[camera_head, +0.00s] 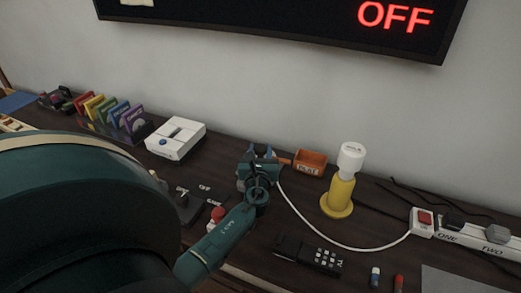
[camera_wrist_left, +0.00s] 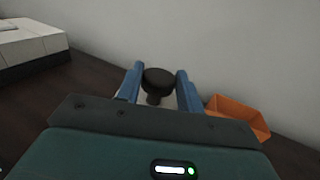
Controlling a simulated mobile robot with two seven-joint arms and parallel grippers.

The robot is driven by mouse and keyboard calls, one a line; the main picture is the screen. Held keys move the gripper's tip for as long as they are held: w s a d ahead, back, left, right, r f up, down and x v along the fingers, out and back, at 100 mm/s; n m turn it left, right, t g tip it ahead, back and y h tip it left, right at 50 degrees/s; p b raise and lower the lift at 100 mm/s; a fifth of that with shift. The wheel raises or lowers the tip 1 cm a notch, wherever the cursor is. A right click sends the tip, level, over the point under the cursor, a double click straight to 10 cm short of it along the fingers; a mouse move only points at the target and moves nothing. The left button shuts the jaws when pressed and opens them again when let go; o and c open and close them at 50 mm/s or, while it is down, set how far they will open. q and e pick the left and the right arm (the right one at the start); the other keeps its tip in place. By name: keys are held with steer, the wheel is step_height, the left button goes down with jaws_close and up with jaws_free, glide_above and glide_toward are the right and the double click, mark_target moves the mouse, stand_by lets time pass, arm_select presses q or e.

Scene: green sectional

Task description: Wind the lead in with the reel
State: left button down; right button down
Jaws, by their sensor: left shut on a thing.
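My left gripper (camera_head: 264,152) has its blue fingers shut around a black round knob (camera_wrist_left: 158,78) on a short stem, which the left wrist view shows between them. The knob looks like the reel's handle; the rest of the reel is hidden behind my gripper in the head view. The white lead (camera_head: 316,235) runs from beside my gripper in a loose curve over the dark table to a white block with a red switch (camera_head: 424,219) at the right. My right gripper is in neither view.
An orange tray (camera_head: 311,160) stands just right of my gripper, then a yellow lamp (camera_head: 341,192). A black remote (camera_head: 308,254) lies in front of the lead. A power strip (camera_head: 472,241) is far right. A white console (camera_head: 176,138) and a red-knobbed lever (camera_head: 217,213) are left.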

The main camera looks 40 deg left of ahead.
arm_select(q)
steer(key=shift+r, duration=0.1)
steer(key=c, duration=0.9)
jaws_free()
steer(key=v, duration=1.3)
steer(key=shift+s, duration=0.1)
steer(key=shift+c, duration=0.3)
